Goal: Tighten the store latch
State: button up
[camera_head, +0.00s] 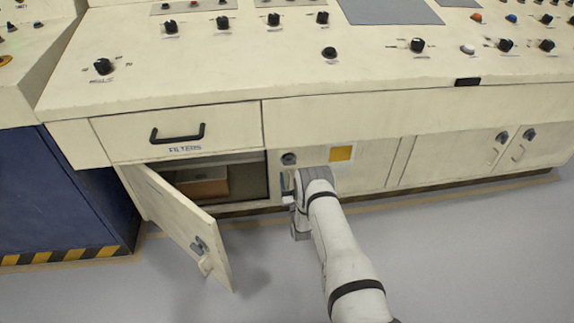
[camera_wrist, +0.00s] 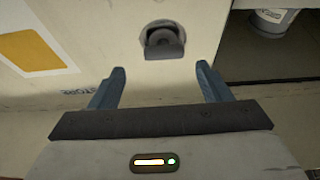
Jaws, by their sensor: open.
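The store latch (camera_head: 289,158) is a dark, rounded knob on the cream cabinet front, left of a yellow square label (camera_head: 341,153). In the wrist view the latch (camera_wrist: 163,40) is a grey round fitting in a dark recess, just beyond my fingertips and roughly between them. The lettering STORE (camera_wrist: 79,92) shows beside my left-hand finger there. My gripper (camera_wrist: 160,80) is open and empty, its two blue-grey fingers apart on either side of the latch's line. In the head view my gripper (camera_head: 287,184) is just below the latch, its fingers partly hidden. The store door (camera_head: 365,165) looks closed.
Left of my gripper a cabinet door (camera_head: 183,222) hangs open over the floor, showing a box (camera_head: 205,183) inside. Above is the FILTERS drawer (camera_head: 178,130), shut. A white container (camera_wrist: 272,22) shows in the open compartment. The floor (camera_head: 450,245) at right is clear.

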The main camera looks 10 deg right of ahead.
aim_at(290, 164)
jog(key=x, duration=0.2)
jog(key=b+x, duration=0.1)
jog(key=x, duration=0.2)
jog(key=shift+w+a, duration=0.15)
jog(key=shift+a, duration=0.1)
jog(key=shift+r, duration=0.1)
